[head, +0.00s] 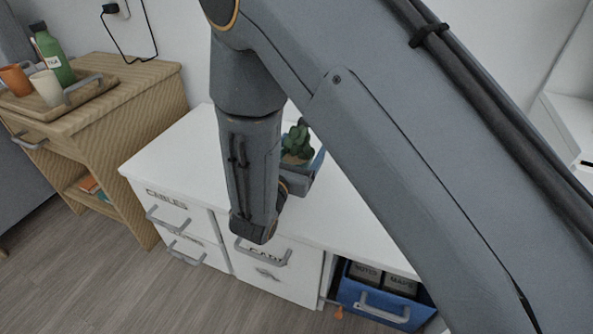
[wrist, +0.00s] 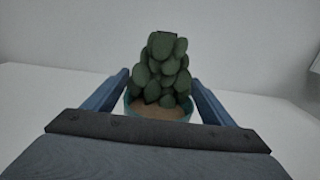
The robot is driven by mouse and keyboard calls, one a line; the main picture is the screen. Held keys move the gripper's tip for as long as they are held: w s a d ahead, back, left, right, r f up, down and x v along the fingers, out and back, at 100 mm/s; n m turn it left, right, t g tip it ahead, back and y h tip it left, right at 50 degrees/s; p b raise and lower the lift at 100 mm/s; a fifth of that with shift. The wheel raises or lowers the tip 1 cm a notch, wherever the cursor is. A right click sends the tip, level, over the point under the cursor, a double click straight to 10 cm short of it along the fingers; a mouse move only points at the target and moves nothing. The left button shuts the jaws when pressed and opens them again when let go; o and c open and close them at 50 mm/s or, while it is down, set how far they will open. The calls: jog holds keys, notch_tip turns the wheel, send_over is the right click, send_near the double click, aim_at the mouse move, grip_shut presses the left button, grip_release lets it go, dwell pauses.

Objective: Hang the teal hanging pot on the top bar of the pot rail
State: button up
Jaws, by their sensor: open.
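The teal hanging pot (wrist: 187,113) holds brown soil and a plump dark green plant (wrist: 162,72). In the wrist view it is upright between the two blue fingers of my gripper (wrist: 160,80), one finger on each side. The fingers look open, with small gaps beside the pot. In the head view the plant (head: 297,143) shows on the white desk top, behind my wrist. My arm hides most of the pot and part of my gripper (head: 305,172) there. The pot rail and its top bar are not in view.
The white desk top (head: 170,152) is clear left of my arm. Its front has drawers with grey handles (head: 262,254) and an open blue drawer (head: 372,303) with dark boxes. A wooden cabinet (head: 110,98) at left bears a tray, a green bottle (head: 54,58) and cups.

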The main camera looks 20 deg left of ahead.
jog(key=shift+w+a, duration=0.1)
jog(key=shift+w, duration=0.15)
jog(key=c, duration=1.5)
jog(key=shift+o, duration=0.2)
jog(key=shift+r, duration=0.1)
